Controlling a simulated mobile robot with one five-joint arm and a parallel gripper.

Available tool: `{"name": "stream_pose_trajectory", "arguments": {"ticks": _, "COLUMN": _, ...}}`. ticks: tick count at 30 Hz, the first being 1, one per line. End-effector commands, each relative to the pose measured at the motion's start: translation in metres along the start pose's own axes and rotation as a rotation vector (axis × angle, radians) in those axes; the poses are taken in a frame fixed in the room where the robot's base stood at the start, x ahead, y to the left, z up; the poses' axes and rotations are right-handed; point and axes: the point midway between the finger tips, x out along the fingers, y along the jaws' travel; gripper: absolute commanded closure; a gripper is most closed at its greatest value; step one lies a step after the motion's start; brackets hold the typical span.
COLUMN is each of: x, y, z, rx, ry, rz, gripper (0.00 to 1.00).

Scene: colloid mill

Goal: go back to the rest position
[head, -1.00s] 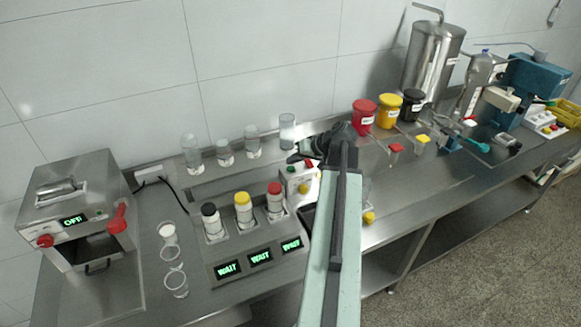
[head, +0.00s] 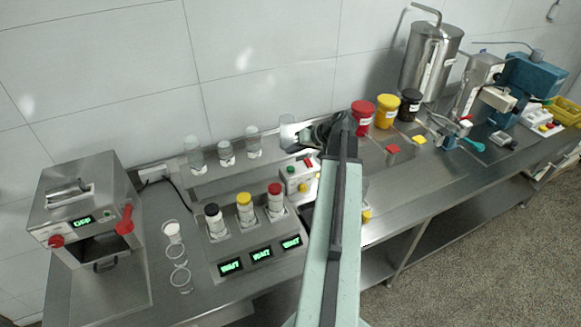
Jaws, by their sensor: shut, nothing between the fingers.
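My arm reaches up from the bottom middle of the head view, its pale green link in front of the bench. My gripper (head: 298,147) is at its far end, dark and pointing left, and is shut and empty. It shows in front of the rear glass shelf, beside the rightmost glass (head: 287,131) and above a small white control box (head: 298,174) with coloured buttons. I cannot tell whether it touches either. My arm hides part of the bench behind it.
A three-slot station (head: 256,252) with black-, yellow- and red-capped bottles stands left of my arm, beside several glasses. A steel oven-like machine (head: 84,215) is far left. Red (head: 362,112), yellow (head: 387,111) and black (head: 409,105) jars stand right. Grey floor (head: 470,255) lies lower right.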

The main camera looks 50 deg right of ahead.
Motion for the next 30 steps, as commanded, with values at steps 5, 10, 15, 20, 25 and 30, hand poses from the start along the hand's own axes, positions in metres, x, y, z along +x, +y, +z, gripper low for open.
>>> {"name": "stream_pose_trajectory", "arguments": {"ticks": 5, "x": 0.0, "y": 0.0, "z": 0.0, "rx": 0.0, "ry": 0.0, "rz": 0.0, "gripper": 1.0}}
{"name": "stream_pose_trajectory", "arguments": {"ticks": 10, "x": 0.0, "y": 0.0, "z": 0.0, "rx": 0.0, "ry": 0.0, "rz": 0.0, "gripper": 1.0}}
{"name": "stream_pose_trajectory", "arguments": {"ticks": 15, "x": 0.0, "y": 0.0, "z": 0.0, "rx": 0.0, "ry": 0.0, "rz": 0.0, "gripper": 1.0}}
{"name": "stream_pose_trajectory", "arguments": {"ticks": 20, "x": 0.03, "y": -0.034, "z": 0.003, "rx": -0.046, "ry": -0.034, "rz": -0.034, "gripper": 1.0}}
{"name": "stream_pose_trajectory", "arguments": {"ticks": 25, "x": 0.11, "y": -0.145, "z": 0.03, "rx": -0.193, "ry": -0.142, "rz": -0.132, "gripper": 1.0}}
{"name": "stream_pose_trajectory", "arguments": {"ticks": 30, "x": 0.178, "y": -0.258, "z": 0.105, "rx": -0.387, "ry": -0.311, "rz": -0.174, "gripper": 1.0}}
